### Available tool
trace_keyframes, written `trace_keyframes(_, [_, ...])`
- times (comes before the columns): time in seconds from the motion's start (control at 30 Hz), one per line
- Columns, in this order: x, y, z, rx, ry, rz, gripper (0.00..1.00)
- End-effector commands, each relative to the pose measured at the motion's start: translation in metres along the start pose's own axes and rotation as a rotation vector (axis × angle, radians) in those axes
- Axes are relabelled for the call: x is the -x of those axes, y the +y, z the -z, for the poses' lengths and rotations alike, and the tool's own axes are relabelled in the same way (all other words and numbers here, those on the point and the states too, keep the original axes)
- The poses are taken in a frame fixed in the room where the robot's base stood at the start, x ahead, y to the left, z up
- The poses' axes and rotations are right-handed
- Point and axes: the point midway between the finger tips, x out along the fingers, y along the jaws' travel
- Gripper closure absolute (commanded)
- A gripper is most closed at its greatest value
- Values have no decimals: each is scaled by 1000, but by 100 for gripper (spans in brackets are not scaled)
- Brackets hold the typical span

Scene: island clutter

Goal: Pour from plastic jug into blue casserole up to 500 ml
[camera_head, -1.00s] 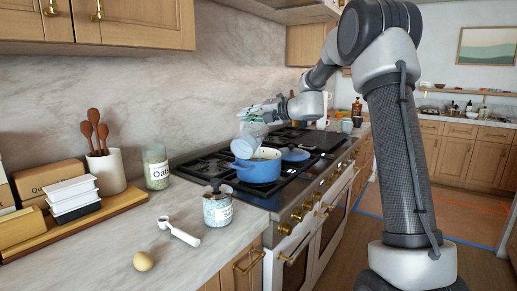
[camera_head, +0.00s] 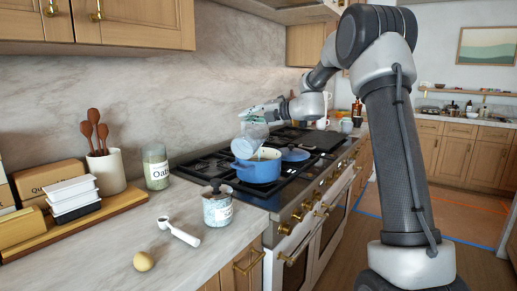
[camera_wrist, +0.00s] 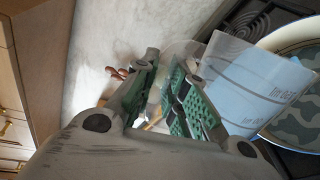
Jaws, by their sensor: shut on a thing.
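The blue casserole (camera_head: 258,166) stands open on the stove, and its pale rim and inside also show at the right of the wrist view (camera_wrist: 301,38). My gripper (camera_head: 262,112) is above the casserole, shut on the clear plastic jug (camera_head: 255,132). The jug is tilted, with its lower end just over the casserole's left rim. In the wrist view my gripper's green-padded fingers (camera_wrist: 163,98) hold the jug (camera_wrist: 235,75), whose wall carries measuring marks. I cannot tell the liquid level in the jug or whether a stream is falling. A blue lid (camera_head: 295,155) lies beside the casserole.
The black stove grates (camera_head: 205,168) surround the casserole. An oats jar (camera_head: 156,167) and a utensil crock (camera_head: 107,170) stand at the left.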

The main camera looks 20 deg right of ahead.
Motion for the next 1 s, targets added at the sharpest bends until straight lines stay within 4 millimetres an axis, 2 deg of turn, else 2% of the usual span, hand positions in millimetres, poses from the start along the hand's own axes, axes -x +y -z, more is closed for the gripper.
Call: trace_keyframes(1.0, [-1, -4, -7, -62, 11, -2, 100])
